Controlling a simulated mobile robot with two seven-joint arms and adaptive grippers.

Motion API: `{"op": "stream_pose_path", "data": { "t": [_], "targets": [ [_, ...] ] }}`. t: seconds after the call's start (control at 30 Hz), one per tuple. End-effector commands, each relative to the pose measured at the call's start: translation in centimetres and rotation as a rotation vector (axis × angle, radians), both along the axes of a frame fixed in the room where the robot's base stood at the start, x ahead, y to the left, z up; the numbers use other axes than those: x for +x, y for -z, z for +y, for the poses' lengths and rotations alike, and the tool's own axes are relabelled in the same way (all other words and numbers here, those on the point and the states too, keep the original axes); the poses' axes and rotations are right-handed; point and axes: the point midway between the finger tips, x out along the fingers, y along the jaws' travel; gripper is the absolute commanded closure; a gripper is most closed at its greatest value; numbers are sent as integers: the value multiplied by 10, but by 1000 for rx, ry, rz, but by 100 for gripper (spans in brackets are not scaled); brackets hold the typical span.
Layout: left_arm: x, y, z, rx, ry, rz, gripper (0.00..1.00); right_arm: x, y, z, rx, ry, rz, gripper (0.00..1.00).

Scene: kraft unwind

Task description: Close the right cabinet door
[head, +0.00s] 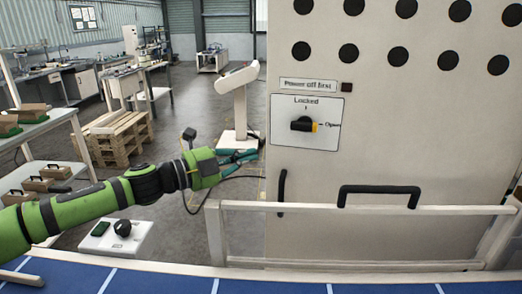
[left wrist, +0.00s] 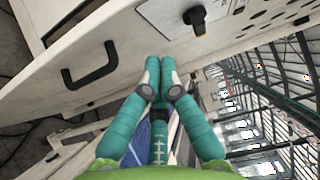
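The cream cabinet front (head: 400,125) fills the right of the head view; I cannot tell which part is the right door or whether it stands ajar. It bears a black knob (head: 303,124) on a plate marked Locked and Open, and a black upright handle (head: 282,192) by its left edge. My left gripper (head: 257,152) is just left of that edge, above the handle. In the left wrist view its teal fingers (left wrist: 159,66) have their tips together with nothing visible between them, close to the cream panel (left wrist: 120,85). A black handle (left wrist: 90,68) shows there too. My right gripper is not in view.
A white rail (head: 350,210) crosses in front of the cabinet, near a horizontal black handle (head: 378,190). A blue surface (head: 170,280) lies along the bottom. A white stand (head: 238,105) is behind my left gripper. Pallets (head: 115,136) and benches are farther left.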

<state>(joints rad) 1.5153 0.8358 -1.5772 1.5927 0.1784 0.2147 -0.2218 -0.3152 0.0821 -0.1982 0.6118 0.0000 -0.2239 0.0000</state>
Motion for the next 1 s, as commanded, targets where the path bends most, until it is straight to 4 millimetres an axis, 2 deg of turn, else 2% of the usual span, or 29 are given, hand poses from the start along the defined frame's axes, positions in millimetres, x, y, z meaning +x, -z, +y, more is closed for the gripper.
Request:
{"op": "stream_pose_path", "data": {
  "t": [0.13,0.3,0.5,1.0],
  "targets": [
    [18,3,-29,1,3,-3,100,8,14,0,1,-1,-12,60],
    [41,1,-29,1,-2,-1,100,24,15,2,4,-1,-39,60],
    [53,0,-31,1,-2,-1,100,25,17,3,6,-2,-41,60],
    [58,-1,-29,-1,-5,-1,100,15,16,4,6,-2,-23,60]
  ]
}}
